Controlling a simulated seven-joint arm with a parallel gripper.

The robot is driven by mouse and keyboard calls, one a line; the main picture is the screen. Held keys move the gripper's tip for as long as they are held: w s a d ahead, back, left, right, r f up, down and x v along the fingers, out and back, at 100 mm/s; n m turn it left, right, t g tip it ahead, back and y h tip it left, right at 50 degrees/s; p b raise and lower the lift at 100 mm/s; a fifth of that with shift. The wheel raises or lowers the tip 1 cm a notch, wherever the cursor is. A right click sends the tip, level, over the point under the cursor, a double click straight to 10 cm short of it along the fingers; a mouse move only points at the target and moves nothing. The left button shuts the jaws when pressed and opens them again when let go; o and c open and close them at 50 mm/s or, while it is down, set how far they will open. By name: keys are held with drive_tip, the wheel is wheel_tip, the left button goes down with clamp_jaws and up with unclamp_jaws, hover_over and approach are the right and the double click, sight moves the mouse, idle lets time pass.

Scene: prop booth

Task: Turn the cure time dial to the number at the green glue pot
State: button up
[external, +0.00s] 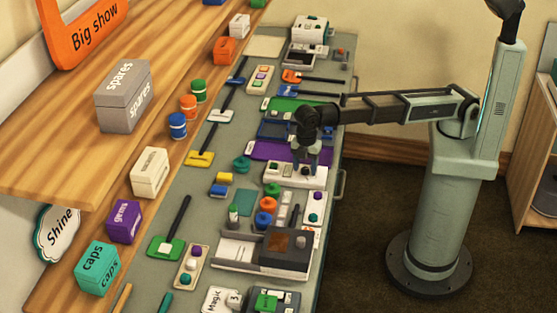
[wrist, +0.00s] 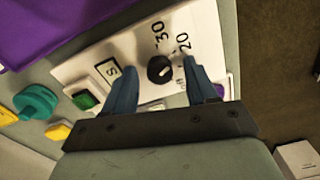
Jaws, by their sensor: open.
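The dial (wrist: 160,70) is a black round knob with a short white mark, on a white panel (wrist: 212,30) printed with 30, 20 and small lettering near the knob. My gripper (wrist: 158,66) is open, its blue-grey fingers on either side of the knob; I cannot tell whether they touch it. In the external view my gripper (external: 306,160) points down over the white panel (external: 283,173). A green pot (external: 198,91) stands on the wooden shelf, and another green pot-like piece (external: 272,190) is on the bench. I cannot tell which is the glue pot, and no number is readable at either.
The panel carries a green button (wrist: 85,100) and a small framed window (wrist: 108,70). A purple mat (external: 262,150) lies behind it. Orange (external: 265,205) and blue pieces stand close in front. A grey machine (external: 288,248) is nearer the camera. The bench is crowded.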

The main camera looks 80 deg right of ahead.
sight(305, 169)
wheel_tip(305, 169, up, 14)
drive_tip(key=shift+f, duration=0.15)
idle(0.4)
idle(0.4)
